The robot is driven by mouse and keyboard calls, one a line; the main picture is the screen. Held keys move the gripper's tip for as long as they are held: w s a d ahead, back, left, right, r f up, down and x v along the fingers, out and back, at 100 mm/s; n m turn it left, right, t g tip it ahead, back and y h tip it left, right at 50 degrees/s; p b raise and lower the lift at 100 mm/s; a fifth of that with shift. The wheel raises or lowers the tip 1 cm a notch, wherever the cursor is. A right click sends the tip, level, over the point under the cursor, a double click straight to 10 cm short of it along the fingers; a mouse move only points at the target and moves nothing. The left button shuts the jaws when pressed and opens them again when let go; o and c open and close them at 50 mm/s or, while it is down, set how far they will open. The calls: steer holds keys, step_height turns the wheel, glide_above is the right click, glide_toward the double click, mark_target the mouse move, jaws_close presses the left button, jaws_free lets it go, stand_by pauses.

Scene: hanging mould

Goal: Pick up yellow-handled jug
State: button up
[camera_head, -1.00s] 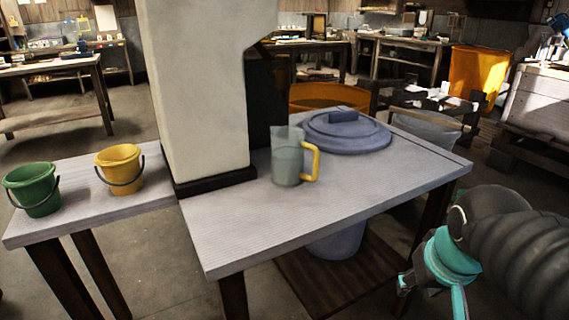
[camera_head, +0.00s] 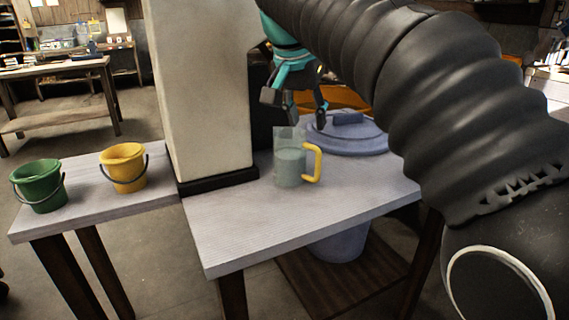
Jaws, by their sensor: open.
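The yellow-handled jug (camera_head: 290,166) stands upright on the grey table (camera_head: 300,225). It is clear, with a pale greenish content or tint, and its yellow handle (camera_head: 315,163) points to the right. My gripper (camera_head: 294,113) is open and empty. It hangs fingers down, in the picture just above the jug's rim. I cannot tell its exact distance from the jug in depth.
A white column (camera_head: 205,85) stands left of the jug. A round blue-grey lid (camera_head: 350,142) lies behind it to the right. A green bucket (camera_head: 38,188) and a yellow bucket (camera_head: 121,169) stand on the left table. A bucket (camera_head: 340,244) is under the table.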

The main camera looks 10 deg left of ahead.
mark_target(317, 164)
steer(key=shift+m, duration=0.4)
steer(key=x, duration=0.4)
steer(key=b+x, duration=0.1)
steer(key=x, duration=0.4)
steer(key=b+x, duration=0.1)
steer(key=x, duration=0.4)
steer(key=shift+s+d+f, duration=0.1)
steer(key=shift+s+d, duration=0.1)
steer(key=shift+s, duration=0.15)
jaws_close()
